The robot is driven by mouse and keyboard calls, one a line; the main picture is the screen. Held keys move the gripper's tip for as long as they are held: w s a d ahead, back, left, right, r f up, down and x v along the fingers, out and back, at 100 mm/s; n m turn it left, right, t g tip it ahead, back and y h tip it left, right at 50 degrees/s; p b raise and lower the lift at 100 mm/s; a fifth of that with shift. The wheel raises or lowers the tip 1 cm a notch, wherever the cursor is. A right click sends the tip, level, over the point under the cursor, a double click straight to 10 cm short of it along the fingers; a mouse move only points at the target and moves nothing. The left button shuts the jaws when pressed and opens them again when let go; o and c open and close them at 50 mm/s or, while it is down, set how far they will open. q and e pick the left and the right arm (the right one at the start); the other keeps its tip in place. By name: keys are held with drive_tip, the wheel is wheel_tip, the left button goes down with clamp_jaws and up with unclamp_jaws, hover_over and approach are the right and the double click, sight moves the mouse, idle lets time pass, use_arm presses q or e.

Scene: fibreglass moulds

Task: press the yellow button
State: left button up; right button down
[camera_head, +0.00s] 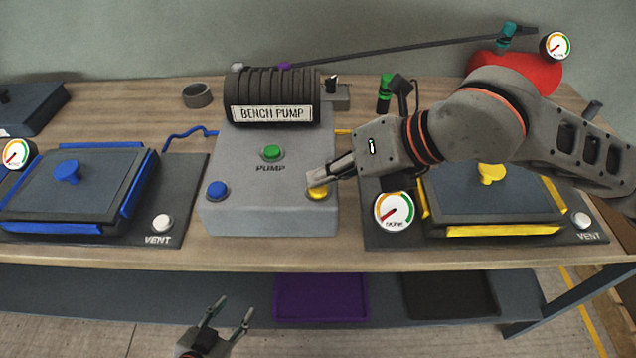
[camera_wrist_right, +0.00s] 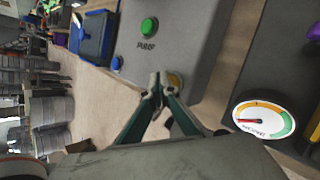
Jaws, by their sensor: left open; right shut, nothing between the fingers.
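The yellow button (camera_head: 317,192) sits at the front right corner of the grey bench pump box (camera_head: 268,222). The same yellow button (camera_wrist_right: 175,80) shows partly behind the fingertips in the right wrist view. My right gripper (camera_head: 316,184) is shut and empty, with its fingertips at the yellow button. Whether they touch it or hover just above, I cannot tell. A green button (camera_head: 271,153) marked PUMP and a blue button (camera_head: 217,190) are on the same box. My left gripper (camera_head: 228,312) is open and empty, low in front of the bench.
A blue-edged mould (camera_head: 75,185) lies left of the pump, a yellow-edged mould (camera_head: 495,205) right. White vent buttons (camera_head: 162,222) sit beside them. A gauge (camera_head: 394,211) stands right of the pump. A purple tray (camera_head: 320,297) is on the lower shelf.

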sight(322, 189)
drive_tip(key=shift+r+p, duration=1.55)
drive_tip(key=shift+r, duration=1.55)
use_arm(q)
drive_tip(key=shift+t, duration=0.3)
drive_tip(key=r, duration=0.2)
drive_tip(key=w+r, duration=0.1)
drive_tip(key=r, duration=0.1)
drive_tip(key=shift+w+r, duration=0.1)
